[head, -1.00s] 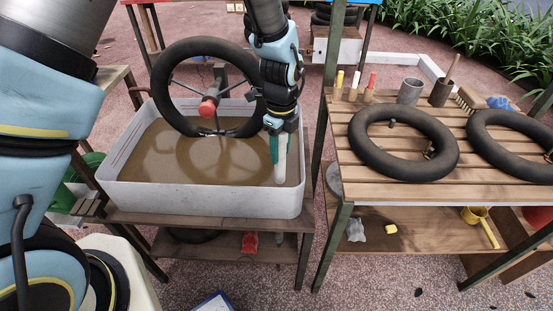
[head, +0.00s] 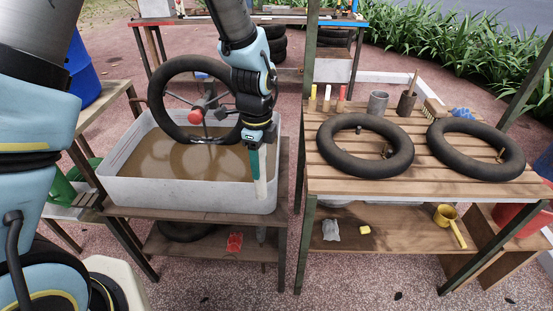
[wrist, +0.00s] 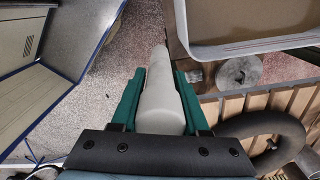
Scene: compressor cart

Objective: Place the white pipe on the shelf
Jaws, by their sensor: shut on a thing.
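My gripper (head: 258,158) points down over the front right part of the grey water tub (head: 190,198) in the head view. Its green fingers are shut on the white pipe (head: 261,186), which hangs nearly upright and overlaps the tub's front wall. In the wrist view the gripper (wrist: 159,77) grips the pipe (wrist: 160,102) between both fingers, with pavement behind its far end. To the right stands a bench with a slatted top (head: 420,188) and a lower shelf board (head: 390,215). Which of these is the task's shelf I cannot tell.
Two black tubes (head: 365,165) lie on the slatted top, with cups and coloured handles at the back. The lower board holds a grey cloth (head: 331,230), a yellow sponge (head: 364,230) and a yellow ladle (head: 449,222). A dark bench post (head: 306,230) stands right of the tub.

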